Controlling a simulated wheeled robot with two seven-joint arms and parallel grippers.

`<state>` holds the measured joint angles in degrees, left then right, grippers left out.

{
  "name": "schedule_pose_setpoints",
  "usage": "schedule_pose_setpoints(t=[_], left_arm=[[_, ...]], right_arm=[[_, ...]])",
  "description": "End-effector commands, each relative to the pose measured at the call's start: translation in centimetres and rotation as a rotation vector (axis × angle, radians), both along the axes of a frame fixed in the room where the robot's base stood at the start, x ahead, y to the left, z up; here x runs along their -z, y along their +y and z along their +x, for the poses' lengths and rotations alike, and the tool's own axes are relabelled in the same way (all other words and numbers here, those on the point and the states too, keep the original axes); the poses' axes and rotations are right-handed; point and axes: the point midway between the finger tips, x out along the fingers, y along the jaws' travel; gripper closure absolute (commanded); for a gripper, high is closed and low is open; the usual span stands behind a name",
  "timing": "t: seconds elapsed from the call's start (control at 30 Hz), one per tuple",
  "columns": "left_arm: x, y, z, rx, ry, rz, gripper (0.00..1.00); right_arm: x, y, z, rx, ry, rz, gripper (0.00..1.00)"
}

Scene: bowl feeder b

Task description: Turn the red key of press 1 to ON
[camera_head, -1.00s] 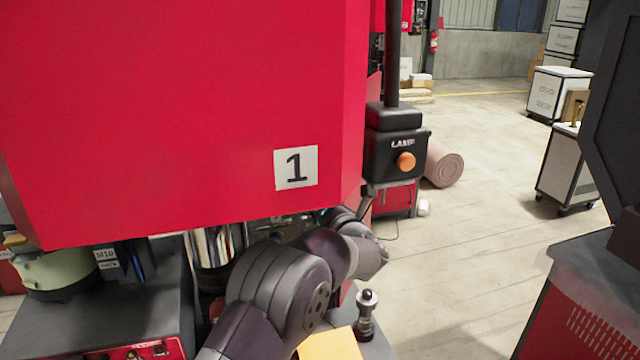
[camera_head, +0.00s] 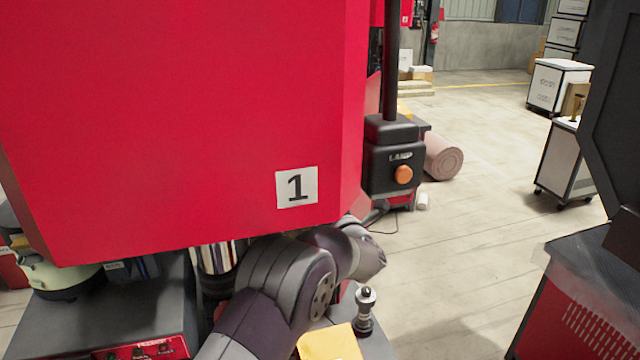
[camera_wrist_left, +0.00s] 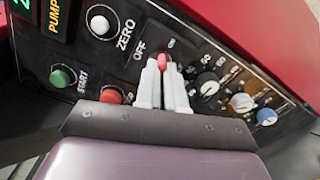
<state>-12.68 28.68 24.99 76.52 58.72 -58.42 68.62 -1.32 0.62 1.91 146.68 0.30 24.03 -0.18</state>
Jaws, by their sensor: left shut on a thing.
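Press 1 (camera_head: 180,110) is the large red machine filling the left of the head view, with a white "1" label (camera_head: 297,187). In the left wrist view its tilted black control panel (camera_wrist_left: 205,62) shows. The red key (camera_wrist_left: 162,61) stands on this panel, right of the "OFF" marking. My left gripper (camera_wrist_left: 163,72) has its pale fingers shut around the key. My right gripper is in neither view.
Near the key are a green START button (camera_wrist_left: 62,77), a red button (camera_wrist_left: 111,95), a white ZERO button (camera_wrist_left: 100,22) and several knobs (camera_wrist_left: 207,84). Open floor (camera_head: 470,240) lies to the right.

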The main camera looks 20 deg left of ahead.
Motion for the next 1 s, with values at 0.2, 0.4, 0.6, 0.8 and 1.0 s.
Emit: schedule_pose_setpoints(t=[0.2,0.4,0.6,0.8,1.0], left_arm=[[0.0,0.0,0.0,0.000,0.045,0.065,1.00],[0.1,0.0,0.0,0.000,0.044,0.065,1.00],[-0.2,0.0,0.0,0.000,0.093,0.138,1.00],[-0.2,0.0,0.0,0.000,0.177,0.260,1.00],[-0.1,0.0,0.0,0.000,0.226,0.333,1.00]], right_arm=[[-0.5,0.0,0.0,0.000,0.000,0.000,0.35],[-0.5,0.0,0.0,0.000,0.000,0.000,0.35],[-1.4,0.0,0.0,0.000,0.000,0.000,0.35],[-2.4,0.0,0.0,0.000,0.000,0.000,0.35],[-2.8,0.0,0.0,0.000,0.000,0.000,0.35]])
